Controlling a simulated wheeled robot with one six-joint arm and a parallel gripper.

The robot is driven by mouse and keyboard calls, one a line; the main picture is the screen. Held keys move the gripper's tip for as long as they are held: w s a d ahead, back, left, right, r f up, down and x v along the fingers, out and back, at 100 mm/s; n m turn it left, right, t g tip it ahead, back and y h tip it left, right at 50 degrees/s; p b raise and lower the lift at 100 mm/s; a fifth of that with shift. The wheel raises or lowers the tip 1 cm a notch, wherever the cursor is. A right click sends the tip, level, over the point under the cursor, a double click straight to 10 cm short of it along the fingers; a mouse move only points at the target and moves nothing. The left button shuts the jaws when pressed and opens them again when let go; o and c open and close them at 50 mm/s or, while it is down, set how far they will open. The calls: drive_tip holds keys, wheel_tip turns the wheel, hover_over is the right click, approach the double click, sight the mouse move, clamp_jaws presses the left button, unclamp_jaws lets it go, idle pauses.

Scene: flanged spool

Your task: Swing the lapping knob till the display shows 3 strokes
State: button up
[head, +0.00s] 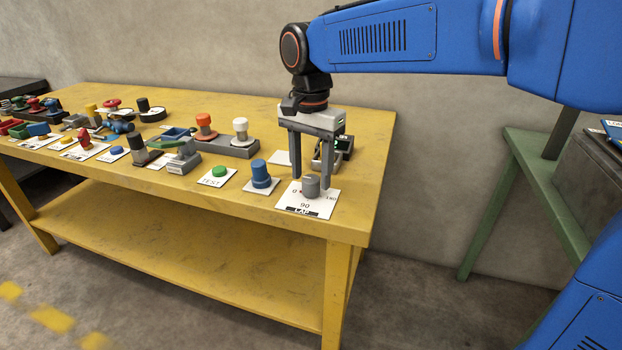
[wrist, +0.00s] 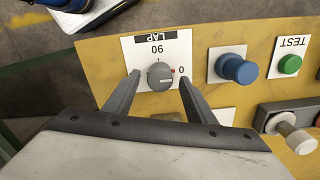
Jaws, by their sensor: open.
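The lapping knob (head: 311,186) is a grey round knob on a white plate marked LAP, 0, 90 and 180, at the front right corner of the yellow table. In the wrist view the knob (wrist: 160,77) shows a pale line on its face, and a small red mark sits beside it near the 0. My gripper (head: 311,183) points down over the plate, with its fingers apart. In the wrist view the fingers of my gripper (wrist: 160,82) stand either side of the knob, with gaps. A small dark device (head: 343,146) behind the gripper may be the display; its reading is not legible.
A blue knob (head: 261,175) and a green TEST button (head: 219,172) stand left of the LAP plate. White (head: 240,127) and red (head: 204,124) knobs on a grey base stand behind. More controls crowd the yellow table (head: 235,207) to the left. A green stand (head: 540,185) is at right.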

drive_tip(key=shift+f, duration=1.15)
drive_tip(key=c, duration=1)
drive_tip(key=shift+c, duration=0.2)
